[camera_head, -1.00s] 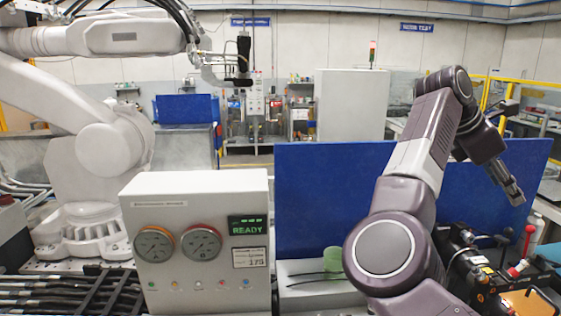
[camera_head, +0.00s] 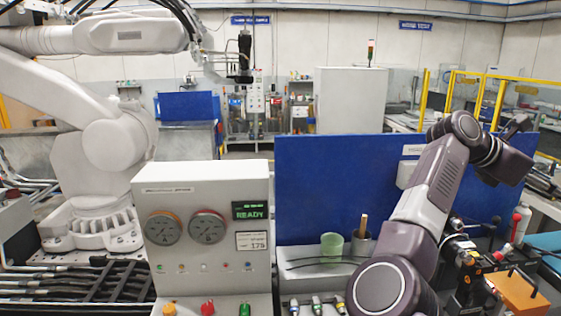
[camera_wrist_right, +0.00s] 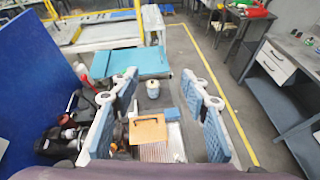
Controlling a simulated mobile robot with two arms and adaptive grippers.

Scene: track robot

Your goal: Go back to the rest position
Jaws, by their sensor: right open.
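My right arm (camera_head: 440,185) rises in front of the blue panel in the head view, with its elbow bent at the top and its wrist (camera_head: 503,163) at the right. My right gripper (camera_wrist_right: 160,88) is open in the right wrist view, its two blue-padded fingers wide apart with nothing held between them. In that view an orange block (camera_wrist_right: 148,130) lies well below the fingers. The gripper's fingers cannot be made out clearly in the head view. My left gripper is not in view.
A gauge box (camera_head: 205,180) showing READY stands at front centre, before a blue panel (camera_head: 320,180). A green cup (camera_head: 332,245) stands on a ledge near my arm. A white industrial arm (camera_head: 110,145) stands at left. Yellow rails (camera_head: 500,80) stand behind my wrist.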

